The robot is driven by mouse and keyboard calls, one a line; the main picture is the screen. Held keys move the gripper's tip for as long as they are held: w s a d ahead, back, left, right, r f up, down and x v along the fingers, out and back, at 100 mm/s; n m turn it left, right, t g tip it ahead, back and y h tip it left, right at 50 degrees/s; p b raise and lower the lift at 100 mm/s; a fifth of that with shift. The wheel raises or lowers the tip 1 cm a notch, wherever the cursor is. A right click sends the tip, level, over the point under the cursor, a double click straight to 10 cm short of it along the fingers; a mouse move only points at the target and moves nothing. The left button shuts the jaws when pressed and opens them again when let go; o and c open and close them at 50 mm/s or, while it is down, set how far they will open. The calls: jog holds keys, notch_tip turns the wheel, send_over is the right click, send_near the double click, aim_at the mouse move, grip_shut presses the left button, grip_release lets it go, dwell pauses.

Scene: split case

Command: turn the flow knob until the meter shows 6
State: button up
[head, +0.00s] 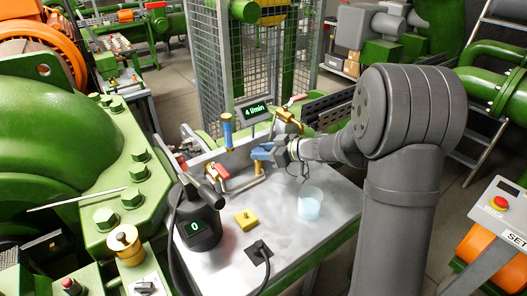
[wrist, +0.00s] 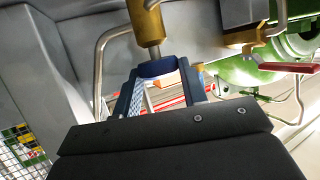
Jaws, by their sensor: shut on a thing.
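The meter (head: 257,109) is a small dark display on top of the bench fittings and reads 4 l/min in green. The flow knob looks like the blue piece (wrist: 158,68) at the end of a brass stem (wrist: 148,25) in the wrist view. My gripper (wrist: 160,88) has its two dark blue fingers on either side of this knob and is shut on it. In the head view my gripper (head: 270,152) reaches in from the right at the brass and pipe fittings. There the fingers and knob merge into one blue patch, so the knob's angle cannot be told.
A red-handled valve (head: 218,172) is left of my gripper. A dark device (head: 197,222) reading 0, a yellow block (head: 246,219) and a clear cup (head: 310,204) with pale blue contents stand on the grey bench (head: 285,240). A red lever (wrist: 290,67) is at right in the wrist view.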

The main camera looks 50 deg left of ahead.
jog(key=o, duration=1)
jog(key=shift+c, duration=0.2)
jog(key=v, duration=1.7)
jog(key=shift+d+r, duration=0.2)
jog(key=shift+d, duration=0.05)
jog(key=shift+a, duration=0.1)
